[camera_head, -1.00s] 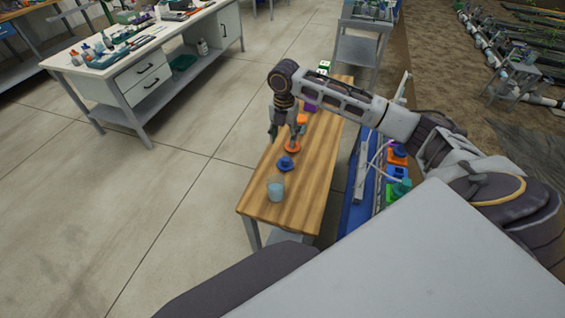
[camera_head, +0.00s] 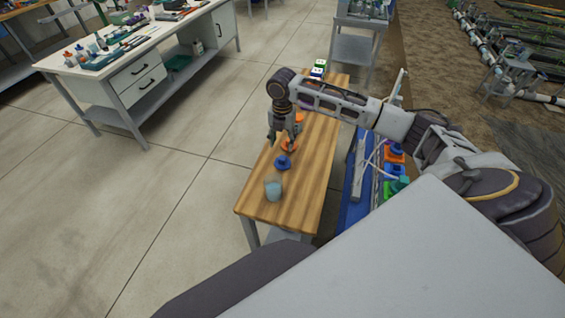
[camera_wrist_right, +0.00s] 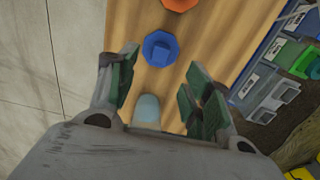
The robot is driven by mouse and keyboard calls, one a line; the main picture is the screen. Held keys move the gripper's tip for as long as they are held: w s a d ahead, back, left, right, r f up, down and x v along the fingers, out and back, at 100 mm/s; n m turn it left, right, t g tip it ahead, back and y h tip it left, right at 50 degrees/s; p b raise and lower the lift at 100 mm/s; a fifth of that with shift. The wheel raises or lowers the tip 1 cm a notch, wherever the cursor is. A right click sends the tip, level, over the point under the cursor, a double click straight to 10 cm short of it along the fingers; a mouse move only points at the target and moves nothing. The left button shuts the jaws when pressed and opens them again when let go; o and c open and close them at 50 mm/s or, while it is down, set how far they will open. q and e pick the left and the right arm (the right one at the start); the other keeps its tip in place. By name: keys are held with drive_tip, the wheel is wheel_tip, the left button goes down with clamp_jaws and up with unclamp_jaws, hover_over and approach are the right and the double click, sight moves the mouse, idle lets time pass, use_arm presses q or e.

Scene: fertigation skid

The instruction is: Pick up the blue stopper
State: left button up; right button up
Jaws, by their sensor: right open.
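The blue stopper (camera_head: 283,162) sits on the wooden bench (camera_head: 300,196), between an orange piece and a pale blue cup. It also shows in the right wrist view (camera_wrist_right: 160,48), lying ahead of the fingertips and between their lines. My right gripper (camera_head: 284,140) is open and empty above the bench, just behind the stopper in the head view. In the wrist view its two green-padded fingers (camera_wrist_right: 158,85) are spread wide, with bare wood and the cup between them. My left gripper is not in view.
The pale blue cup (camera_head: 273,190) stands near the bench's front end. An orange piece (camera_head: 290,146) is close behind the stopper. A blue tray (camera_head: 352,192) with coloured pieces runs along the right. Open floor lies left.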

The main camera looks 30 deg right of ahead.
sight(283, 157)
wheel_tip(283, 157, down, 3)
drive_tip(key=shift+f, duration=0.75)
drive_tip(key=shift+s+f, duration=0.15)
drive_tip(key=shift+f, duration=2.45)
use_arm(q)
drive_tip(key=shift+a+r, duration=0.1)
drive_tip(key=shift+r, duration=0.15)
